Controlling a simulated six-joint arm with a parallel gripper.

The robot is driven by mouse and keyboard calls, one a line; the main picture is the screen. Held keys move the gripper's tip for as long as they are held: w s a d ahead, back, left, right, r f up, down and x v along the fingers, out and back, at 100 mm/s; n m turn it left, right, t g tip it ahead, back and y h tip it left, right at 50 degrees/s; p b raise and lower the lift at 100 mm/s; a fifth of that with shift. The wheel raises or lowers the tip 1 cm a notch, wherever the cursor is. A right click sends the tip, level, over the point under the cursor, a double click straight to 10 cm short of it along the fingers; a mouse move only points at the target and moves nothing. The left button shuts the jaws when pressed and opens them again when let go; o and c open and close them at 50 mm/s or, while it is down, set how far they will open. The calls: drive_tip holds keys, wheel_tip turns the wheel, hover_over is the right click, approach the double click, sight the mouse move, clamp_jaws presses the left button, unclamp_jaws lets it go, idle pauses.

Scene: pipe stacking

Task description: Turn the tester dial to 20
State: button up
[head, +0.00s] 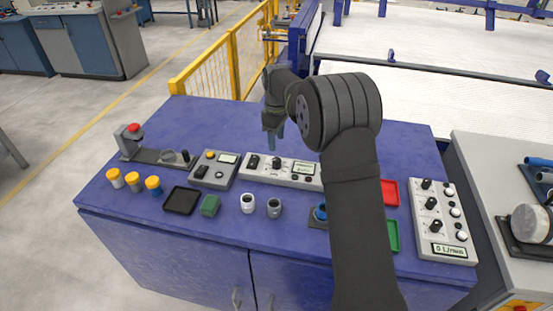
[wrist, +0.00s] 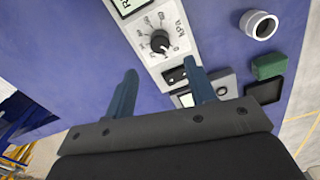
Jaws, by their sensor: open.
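The tester (head: 250,174) is a long pale panel with a small display, in the middle of the blue bench in the head view. Its round black dial (head: 277,163) also shows in the wrist view (wrist: 160,42), with a white pointer line and a scale marked kPa. Which number the pointer meets is too small to read. A black switch (wrist: 175,75) sits beside the dial. My gripper (head: 272,142) hangs above the bench just behind the tester. In the wrist view my gripper (wrist: 163,72) is open and empty, its fingers apart from the dial.
A grey box (head: 214,170) with a display stands left of the tester. A white cup (head: 247,203), a grey cup (head: 274,208), a green block (head: 210,205) and a black tray (head: 182,200) lie in front. Another control panel (head: 443,220) stands at right.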

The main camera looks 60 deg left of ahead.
sight(277, 159)
wheel_tip(277, 159, down, 9)
drive_tip(key=shift+f, duration=0.15)
drive_tip(key=c, duration=1)
drive_tip(key=shift+o, duration=0.2)
